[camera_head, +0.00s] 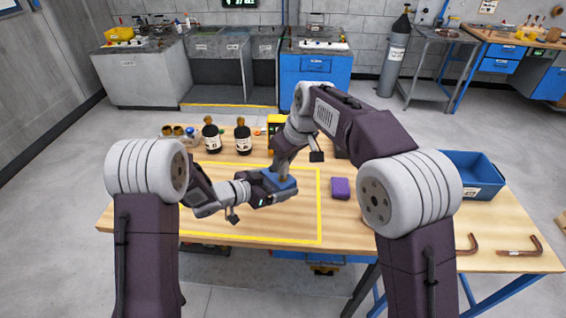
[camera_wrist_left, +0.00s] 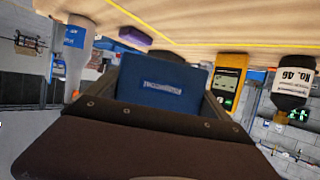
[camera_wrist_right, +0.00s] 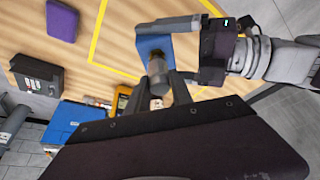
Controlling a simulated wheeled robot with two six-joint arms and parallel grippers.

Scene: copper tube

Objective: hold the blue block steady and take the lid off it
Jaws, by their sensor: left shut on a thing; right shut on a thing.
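The blue block (camera_head: 281,183) is in the middle of the table, inside the yellow outline. My left gripper (camera_head: 272,183) comes from the left and is shut on it. In the left wrist view the blue block (camera_wrist_left: 150,80) fills the space between the fingers, a pale label on its face. My right gripper (camera_wrist_right: 160,86) reaches down from above and is shut on a grey-brown cylindrical piece (camera_wrist_right: 157,78), which looks like the lid. In the right wrist view this piece stands over the blue block (camera_wrist_right: 150,46). Whether it touches the block cannot be told.
A purple block (camera_head: 340,188) lies to the right. A blue bin (camera_head: 482,178) and bent copper tubes (camera_head: 520,252) are farther right. Dark bottles (camera_head: 243,141) stand at the back left, and a yellow meter (camera_wrist_left: 229,83) is behind the blue block. The front left of the table is clear.

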